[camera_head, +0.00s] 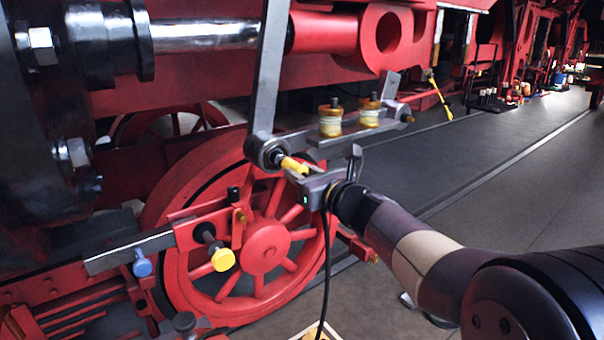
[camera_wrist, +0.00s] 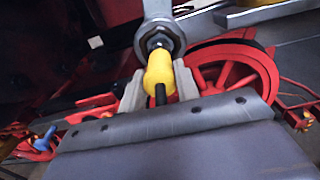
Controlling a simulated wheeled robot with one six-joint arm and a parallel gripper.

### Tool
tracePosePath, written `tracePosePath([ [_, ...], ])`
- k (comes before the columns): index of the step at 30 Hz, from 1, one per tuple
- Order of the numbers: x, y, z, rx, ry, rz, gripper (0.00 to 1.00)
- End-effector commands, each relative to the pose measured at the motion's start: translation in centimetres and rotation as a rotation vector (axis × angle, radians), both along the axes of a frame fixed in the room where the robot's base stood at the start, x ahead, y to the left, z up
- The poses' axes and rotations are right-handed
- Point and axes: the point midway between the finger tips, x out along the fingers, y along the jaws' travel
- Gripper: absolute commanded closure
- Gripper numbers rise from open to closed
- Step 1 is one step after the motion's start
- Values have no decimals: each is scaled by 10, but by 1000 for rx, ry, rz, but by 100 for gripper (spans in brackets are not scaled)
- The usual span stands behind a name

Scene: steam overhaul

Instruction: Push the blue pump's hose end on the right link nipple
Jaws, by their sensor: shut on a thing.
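My gripper (camera_head: 299,174) is shut on a yellow hose end (camera_head: 290,165), which also shows between the jaws in the wrist view (camera_wrist: 158,72). The hose end points at the round eye at the foot of the grey link (camera_head: 264,110). In the wrist view the dark nipple (camera_wrist: 157,43) sits in the middle of that eye, right at the far tip of the yellow end. I cannot tell whether the end is around the nipple or just against it. A thin black hose (camera_head: 327,255) hangs below my gripper. The pump is not clearly in view.
Two brass-and-cream cups (camera_head: 330,122) stand on a grey bar behind my gripper. A red wheel (camera_head: 262,245) is below. A yellow knob (camera_head: 223,259) and a blue knob (camera_head: 142,264) stick out at lower left. Open floor (camera_head: 500,180) lies to the right.

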Motion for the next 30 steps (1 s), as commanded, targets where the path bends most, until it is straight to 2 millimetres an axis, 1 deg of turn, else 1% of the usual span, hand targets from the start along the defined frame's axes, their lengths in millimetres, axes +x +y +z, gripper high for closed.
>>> tracePosePath([
  [5, -5, -4, 1, 0, -2, -1, 100],
  [22, -37, -26, 0, 0, -2, -2, 100],
  [30, -41, -28, 1, 0, -1, 0, 100],
])
